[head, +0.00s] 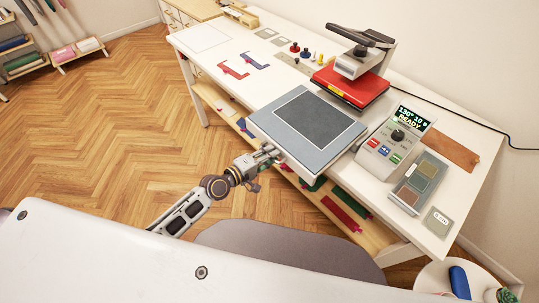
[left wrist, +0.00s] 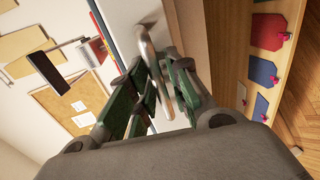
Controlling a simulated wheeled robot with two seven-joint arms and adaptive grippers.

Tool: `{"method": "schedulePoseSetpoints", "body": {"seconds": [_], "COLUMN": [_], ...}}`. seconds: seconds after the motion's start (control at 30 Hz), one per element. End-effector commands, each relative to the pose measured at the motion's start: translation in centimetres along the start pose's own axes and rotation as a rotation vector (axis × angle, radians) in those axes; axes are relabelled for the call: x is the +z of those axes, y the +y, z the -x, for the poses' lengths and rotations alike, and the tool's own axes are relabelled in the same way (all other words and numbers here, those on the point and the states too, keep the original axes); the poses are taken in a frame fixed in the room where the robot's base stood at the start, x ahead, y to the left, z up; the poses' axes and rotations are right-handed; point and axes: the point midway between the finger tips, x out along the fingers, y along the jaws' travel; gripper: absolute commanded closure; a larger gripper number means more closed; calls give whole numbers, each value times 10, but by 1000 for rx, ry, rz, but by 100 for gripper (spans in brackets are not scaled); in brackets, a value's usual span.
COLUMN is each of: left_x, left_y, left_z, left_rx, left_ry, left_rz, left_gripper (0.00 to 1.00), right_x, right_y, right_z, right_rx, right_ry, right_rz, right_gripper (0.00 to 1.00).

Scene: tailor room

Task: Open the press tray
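The press tray (head: 262,119) is a pale slab with a dark grey pad (head: 315,115). It stands out in front of the heat press, clear of the raised red press head (head: 350,88), and reaches over the table's front edge. My left gripper (head: 270,154) is at the tray's front left side. In the left wrist view its green-padded fingers (left wrist: 166,78) are closed in around the tray's curved metal handle (left wrist: 143,42). The fingers hide part of the handle, and the pad contact is partly hidden. My right gripper is not in view.
A control box (head: 397,140) reading READY stands right of the tray, beside a swatch tray (head: 420,182). Red and blue brackets (head: 233,72) lie on the white table to the left. A lower wooden shelf (head: 345,218) holds coloured pieces. Wooden floor is open at left.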

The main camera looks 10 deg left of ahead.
Motion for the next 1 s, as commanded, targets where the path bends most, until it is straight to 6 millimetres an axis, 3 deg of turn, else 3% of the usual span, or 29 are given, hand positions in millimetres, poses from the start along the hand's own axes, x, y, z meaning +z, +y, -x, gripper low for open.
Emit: {"method": "schedulePoseSetpoints", "body": {"seconds": [0.37, 1.0], "left_x": [0, 0], "left_y": [0, 0], "left_z": [6, 53], "left_rx": [0, -1], "left_ry": [0, -1], "left_rz": [0, -2], "left_gripper": [81, 81], "right_x": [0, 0], "right_y": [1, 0], "right_z": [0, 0], "right_rx": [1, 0], "right_ry": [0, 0], "right_rz": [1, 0], "right_gripper": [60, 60]}}
